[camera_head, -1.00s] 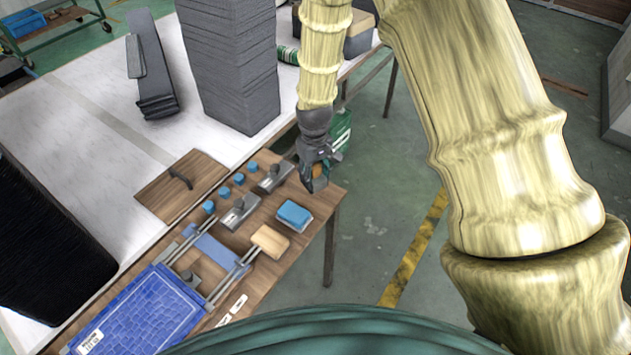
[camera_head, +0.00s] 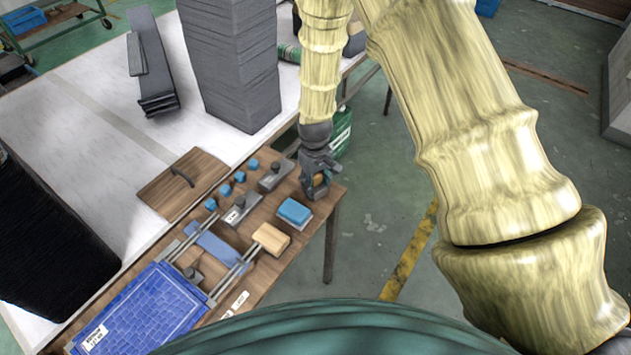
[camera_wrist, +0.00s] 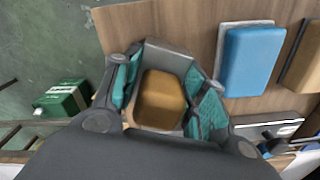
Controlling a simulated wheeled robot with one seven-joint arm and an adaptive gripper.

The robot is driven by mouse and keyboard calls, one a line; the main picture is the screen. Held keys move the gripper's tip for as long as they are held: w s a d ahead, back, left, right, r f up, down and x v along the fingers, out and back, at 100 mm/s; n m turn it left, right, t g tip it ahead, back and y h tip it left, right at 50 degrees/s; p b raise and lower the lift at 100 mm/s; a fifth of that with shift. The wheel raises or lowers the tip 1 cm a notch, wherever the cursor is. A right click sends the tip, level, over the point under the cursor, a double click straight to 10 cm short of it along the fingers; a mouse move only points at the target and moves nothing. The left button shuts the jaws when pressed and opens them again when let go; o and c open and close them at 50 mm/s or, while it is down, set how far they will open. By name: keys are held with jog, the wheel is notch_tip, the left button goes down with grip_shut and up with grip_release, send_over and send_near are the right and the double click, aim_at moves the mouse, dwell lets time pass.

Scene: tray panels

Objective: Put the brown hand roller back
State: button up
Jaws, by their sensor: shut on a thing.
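The brown hand roller (camera_wrist: 160,99) is a rounded brown block on a grey base, seen between the teal finger pads in the wrist view. My gripper (camera_wrist: 164,97) is shut on it. In the head view my gripper (camera_head: 316,190) points down at the far right end of the wooden panel (camera_head: 262,272), behind the blue block. A bit of the brown roller (camera_head: 319,180) shows there between the dark fingers. Its underside is hidden, so I cannot tell whether it touches the wood.
A blue block (camera_head: 294,210) on a pale base and a tan block (camera_head: 271,238) lie nearby. Grey metal blocks (camera_head: 276,176), small blue knobs (camera_head: 239,177) and a blue tray (camera_head: 140,312) share the panel. A green canister (camera_head: 341,128) stands behind the gripper; grey stacks are on the white table.

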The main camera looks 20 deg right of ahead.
jog(key=shift+s+a+f, duration=0.1)
jog(key=shift+s+f, duration=0.15)
jog(key=shift+f, duration=0.2)
jog(key=o, duration=0.8)
jog(key=shift+s+f, duration=0.1)
jog(key=shift+f, duration=0.05)
jog(key=shift+o, duration=0.6)
jog(key=shift+w+f, duration=0.15)
jog(key=shift+w, duration=0.1)
jog(key=shift+s+r, duration=0.1)
jog(key=shift+r, duration=0.15)
jog(key=shift+w+r, duration=0.2)
jog(key=shift+r, duration=0.4)
jog(key=shift+r+b, duration=1.75)
jog(key=shift+r, duration=4.3)
